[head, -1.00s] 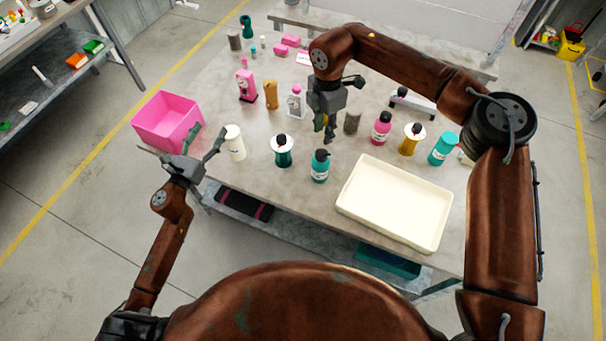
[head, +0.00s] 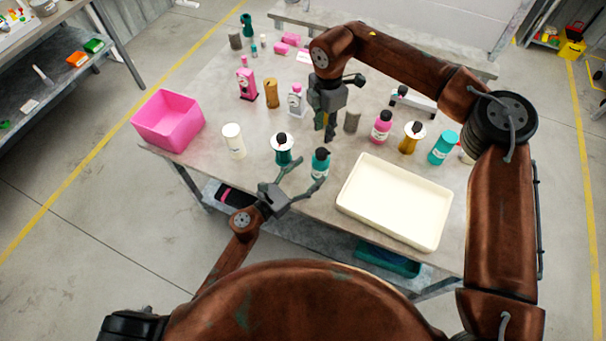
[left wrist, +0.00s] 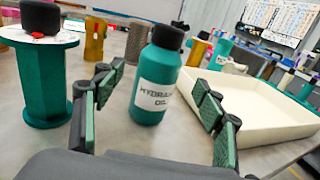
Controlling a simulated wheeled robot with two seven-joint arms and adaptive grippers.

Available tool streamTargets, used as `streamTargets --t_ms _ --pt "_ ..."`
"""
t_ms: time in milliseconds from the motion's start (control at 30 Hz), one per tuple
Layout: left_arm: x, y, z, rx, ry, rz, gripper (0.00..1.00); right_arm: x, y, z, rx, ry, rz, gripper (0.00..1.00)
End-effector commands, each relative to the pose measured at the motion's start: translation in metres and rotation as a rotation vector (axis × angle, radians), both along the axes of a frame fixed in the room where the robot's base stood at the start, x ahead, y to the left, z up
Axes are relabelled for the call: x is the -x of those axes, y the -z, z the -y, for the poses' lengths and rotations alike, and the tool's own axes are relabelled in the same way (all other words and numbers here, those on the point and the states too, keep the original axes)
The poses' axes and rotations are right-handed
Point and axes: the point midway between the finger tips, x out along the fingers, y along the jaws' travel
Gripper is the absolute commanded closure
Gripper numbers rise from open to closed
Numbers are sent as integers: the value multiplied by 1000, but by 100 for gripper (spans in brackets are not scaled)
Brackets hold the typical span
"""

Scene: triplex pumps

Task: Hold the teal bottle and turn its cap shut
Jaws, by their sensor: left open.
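The teal bottle (head: 320,166) stands upright near the table's front edge, and its black cap (left wrist: 167,36) sits on its top. In the left wrist view the bottle (left wrist: 156,85) carries a "HYDRAULIC OIL" label and stands between the fingers, a little beyond them. My left gripper (head: 309,175) is open, its fingers spread on the near side of the bottle; I see no clear contact. My right gripper (head: 329,133) points down above the table, behind the bottle. Its fingers look close together, but I cannot tell if they are shut.
A teal spool (head: 283,152) with a dark piece on top stands left of the bottle. A cream tray (head: 440,213) lies to the right. A white cylinder (head: 233,142) and pink bin (head: 165,126) are further left. Another teal bottle (head: 443,148) stands behind the tray.

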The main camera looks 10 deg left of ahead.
Motion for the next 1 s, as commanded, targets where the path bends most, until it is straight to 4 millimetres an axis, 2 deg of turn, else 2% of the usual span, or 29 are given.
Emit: streamTargets --t_ms 200,400,767,1000 --pt "-27 -1 23 3 0 0 35 0 0 0 0 0 0 71" --pt "-43 0 36 1 -1 -1 35 0 0 0 0 0 0 71" --pt "-47 0 40 0 -1 0 35 0 0 0 0 0 0 71" --pt "-47 0 39 1 -2 -1 50 0 0 0 0 0 0 71"
